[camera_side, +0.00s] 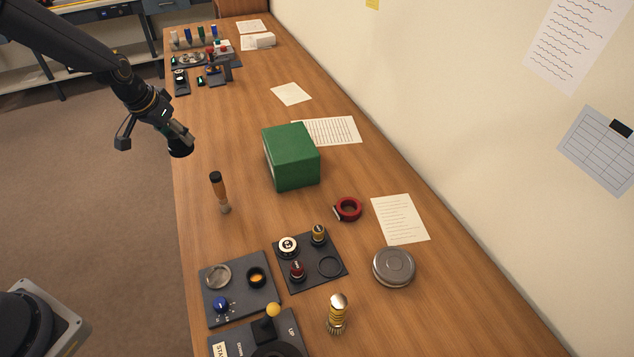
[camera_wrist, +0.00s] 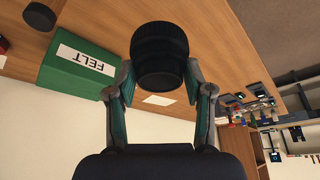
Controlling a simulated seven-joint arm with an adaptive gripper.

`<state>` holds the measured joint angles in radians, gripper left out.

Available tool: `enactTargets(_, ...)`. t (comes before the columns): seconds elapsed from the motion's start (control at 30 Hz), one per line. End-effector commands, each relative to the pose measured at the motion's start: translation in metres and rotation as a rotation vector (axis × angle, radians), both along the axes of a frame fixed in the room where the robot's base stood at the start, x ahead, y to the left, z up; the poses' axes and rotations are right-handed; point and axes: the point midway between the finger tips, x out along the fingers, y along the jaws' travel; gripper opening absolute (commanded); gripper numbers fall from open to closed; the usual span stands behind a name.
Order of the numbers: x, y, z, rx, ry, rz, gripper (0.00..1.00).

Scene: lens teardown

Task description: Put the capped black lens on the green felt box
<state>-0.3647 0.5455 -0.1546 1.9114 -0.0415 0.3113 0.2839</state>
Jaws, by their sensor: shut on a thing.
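The capped black lens (camera_wrist: 159,55) is held between the two fingers of my gripper (camera_wrist: 159,82), which is shut on it. In the side view the lens (camera_side: 180,148) hangs at the end of my gripper (camera_side: 172,130), above the left edge of the bench. The green felt box (camera_side: 292,158) stands on the bench, to the right of the lens and apart from it. In the wrist view the green box (camera_wrist: 83,62) shows left of the lens with its FELT label.
A red ring (camera_side: 348,209), a round grey tin (camera_side: 393,267) and dark trays (camera_side: 238,288) lie nearer. Papers (camera_side: 400,219) lie along the wall side. Bare wood lies left of the box.

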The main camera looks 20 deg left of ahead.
Motion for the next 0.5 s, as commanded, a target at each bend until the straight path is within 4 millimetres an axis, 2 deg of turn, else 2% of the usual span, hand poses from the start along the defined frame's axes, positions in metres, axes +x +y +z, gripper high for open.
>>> enactTargets(0.17,-0.002,-0.052,0.031,0.001,-0.009,-0.11,0.08)
enactTargets(0.4,-0.01,-0.142,0.082,0.001,-0.01,-0.302,0.08)
enactTargets(0.5,-0.014,-0.166,0.095,0.0,-0.007,-0.355,0.08)
